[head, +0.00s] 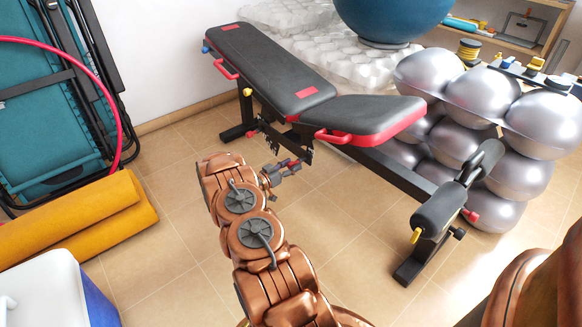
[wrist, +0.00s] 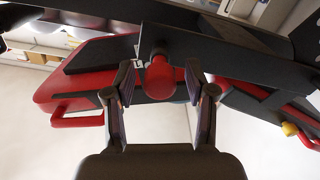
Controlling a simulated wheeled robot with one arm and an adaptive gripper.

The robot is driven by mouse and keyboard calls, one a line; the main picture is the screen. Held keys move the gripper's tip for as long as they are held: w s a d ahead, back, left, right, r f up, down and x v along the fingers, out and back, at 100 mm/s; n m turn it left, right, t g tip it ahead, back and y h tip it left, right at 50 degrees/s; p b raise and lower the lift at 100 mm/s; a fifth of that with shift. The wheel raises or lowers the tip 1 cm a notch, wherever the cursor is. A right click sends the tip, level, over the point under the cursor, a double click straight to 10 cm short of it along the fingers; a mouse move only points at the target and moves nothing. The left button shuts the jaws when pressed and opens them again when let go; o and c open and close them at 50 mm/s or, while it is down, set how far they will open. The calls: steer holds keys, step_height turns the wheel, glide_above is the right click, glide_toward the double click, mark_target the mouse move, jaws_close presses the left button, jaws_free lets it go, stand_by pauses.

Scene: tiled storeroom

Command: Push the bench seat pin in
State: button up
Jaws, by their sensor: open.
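The black and red bench (head: 275,65) stands on the tiled floor, its seat pad (head: 362,115) at the near right end. My gripper (head: 287,168) reaches in below the seat, by the frame's dark bracket. In the wrist view my gripper (wrist: 160,88) is open. A red rounded knob on a dark mount, seemingly the seat pin (wrist: 159,75), sits between the fingertips, with a gap visible on the sides. How far the pin is inserted cannot be told. In the head view it is small and partly hidden near the fingers.
A red handle (head: 334,137) sticks out from the seat, and a black roller (head: 438,207) stands on the frame's right end. Silver balls (head: 480,93) are stacked at the right. A yellow rolled mat (head: 85,215) and a white-blue box (head: 55,290) are at the left. Floor between is clear.

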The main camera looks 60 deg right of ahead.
jaws_close()
stand_by(0.4)
